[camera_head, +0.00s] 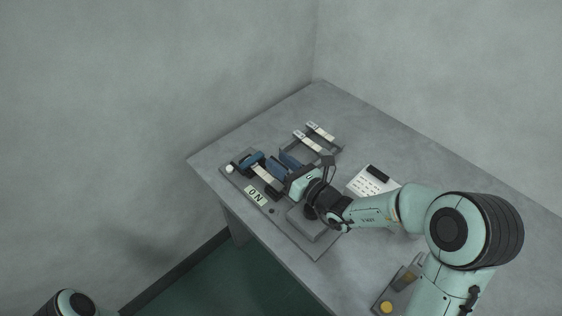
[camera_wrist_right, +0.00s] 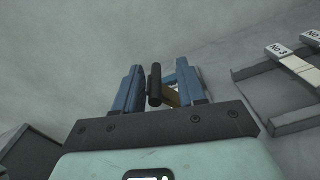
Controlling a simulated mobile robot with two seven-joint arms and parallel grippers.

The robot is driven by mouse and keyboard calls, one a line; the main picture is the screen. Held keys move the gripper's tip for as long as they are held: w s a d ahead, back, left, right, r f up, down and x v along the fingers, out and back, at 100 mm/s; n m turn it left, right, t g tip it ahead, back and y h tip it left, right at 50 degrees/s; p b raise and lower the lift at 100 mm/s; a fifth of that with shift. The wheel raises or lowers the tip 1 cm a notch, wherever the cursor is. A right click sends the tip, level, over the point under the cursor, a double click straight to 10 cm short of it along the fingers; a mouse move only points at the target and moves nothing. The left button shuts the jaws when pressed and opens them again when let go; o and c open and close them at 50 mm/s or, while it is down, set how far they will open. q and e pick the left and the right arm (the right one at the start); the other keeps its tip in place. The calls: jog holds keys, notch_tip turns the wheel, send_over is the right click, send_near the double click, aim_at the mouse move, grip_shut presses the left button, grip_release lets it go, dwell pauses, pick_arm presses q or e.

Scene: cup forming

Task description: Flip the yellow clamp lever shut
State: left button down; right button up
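My right gripper (camera_head: 280,166) is over the fixture on the table, its two blue fingers apart. In the right wrist view the gripper (camera_wrist_right: 156,88) is open, with a black cylindrical handle (camera_wrist_right: 154,84) between its fingers and gaps on both sides. A small yellow piece (camera_wrist_right: 171,96), likely part of the clamp lever, shows just right of the handle, partly hidden by the right finger. In the head view I cannot make out the yellow lever. The fixture's base plate (camera_head: 318,249) bears a white ON label (camera_head: 255,195). My left gripper is out of view.
A dark rack (camera_head: 338,150) with numbered pale strips stands behind the gripper; it also shows in the right wrist view (camera_wrist_right: 240,76). A white panel (camera_head: 366,184) lies to the right. A box with a yellow button (camera_head: 386,307) is near the front. The table's far right is clear.

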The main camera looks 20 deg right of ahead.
jog(key=shift+r, duration=0.15)
jog(key=v, duration=1.2)
